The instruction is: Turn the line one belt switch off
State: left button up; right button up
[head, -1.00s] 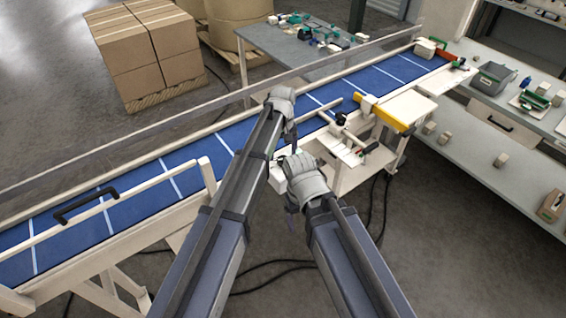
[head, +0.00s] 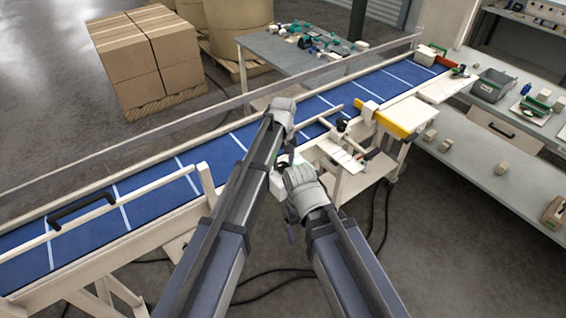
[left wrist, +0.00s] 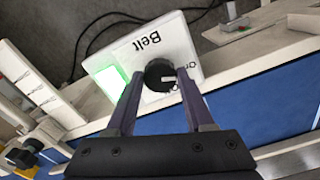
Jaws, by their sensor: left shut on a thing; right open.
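In the left wrist view a white switch box (left wrist: 112,57) labelled "Belt" carries a round black knob (left wrist: 158,72) with a pale mark. A green lamp (left wrist: 112,83) glows beside the knob. Short labels at the box's right are partly hidden, so I cannot read the knob's setting. My left gripper (left wrist: 160,78) is shut on the knob, one finger on each side. In the head view my left gripper (head: 287,135) is at the near side of the blue belt (head: 155,190), and the box is mostly hidden by my arms. My right gripper (head: 291,225) is open, lower and nearer; its fingers barely show.
White rails and a black handle (head: 82,207) border the belt. A small stand (head: 345,158) and a yellow bar (head: 385,121) are right of my grippers. Grey benches (head: 485,150) fill the right side. Cables lie on the floor below.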

pick_arm(q)
grip_shut()
jog(key=shift+m, duration=0.3)
jog(key=m, duration=0.6)
jog(key=shift+m, duration=0.3)
jog(key=m, duration=0.6)
jog(key=shift+m, duration=0.4)
jog(key=o, duration=0.9)
grip_release()
